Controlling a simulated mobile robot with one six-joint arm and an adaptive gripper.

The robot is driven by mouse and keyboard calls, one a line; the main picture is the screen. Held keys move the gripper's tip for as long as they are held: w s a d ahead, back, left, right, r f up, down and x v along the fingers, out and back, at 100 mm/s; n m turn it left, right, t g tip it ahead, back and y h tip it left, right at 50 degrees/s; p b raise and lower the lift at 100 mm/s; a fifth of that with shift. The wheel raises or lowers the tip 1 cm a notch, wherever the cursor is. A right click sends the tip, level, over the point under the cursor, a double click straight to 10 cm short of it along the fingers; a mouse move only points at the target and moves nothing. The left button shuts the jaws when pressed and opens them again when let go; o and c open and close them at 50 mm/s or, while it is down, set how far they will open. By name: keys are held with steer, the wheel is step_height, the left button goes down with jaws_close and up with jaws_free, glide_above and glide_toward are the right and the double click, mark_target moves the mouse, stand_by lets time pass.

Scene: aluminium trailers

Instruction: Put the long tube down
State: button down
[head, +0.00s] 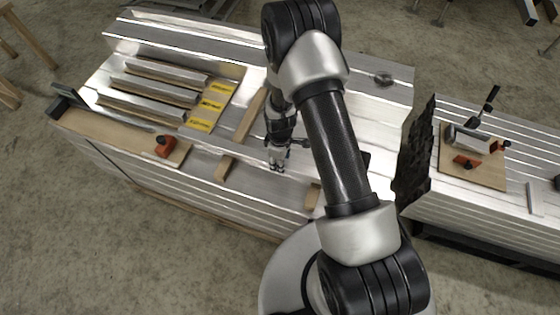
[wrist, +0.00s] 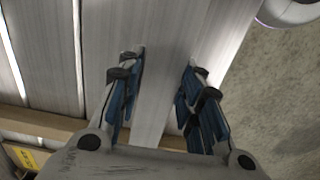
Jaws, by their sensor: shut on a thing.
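The long tube (wrist: 165,85) is a flat, pale grey aluminium bar running between my fingers in the wrist view. It runs up out of the top of that picture. My gripper (wrist: 165,70) has one blue-padded finger on each side of the tube and is shut on it. In the head view my gripper (head: 277,167) points down near the front edge of the left trailer, between two short wooden blocks (head: 225,168) (head: 313,195). The tube is hard to separate from the shiny deck there. Whether it touches the blocks or deck, I cannot tell.
Several shorter aluminium tubes (head: 150,85) lie left beside yellow labels (head: 211,104). A wooden batten (head: 250,115) lies behind my gripper. An orange-knobbed clamp (head: 165,146) sits at the front left. A second trailer (head: 470,215) with a wooden board (head: 460,172) stands right, across a gap.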

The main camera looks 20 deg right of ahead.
steer(key=shift+f+b, duration=0.3)
steer(key=shift+f, duration=0.1)
steer(key=shift+f, duration=0.2)
steer(key=c, duration=1.1)
jaws_free()
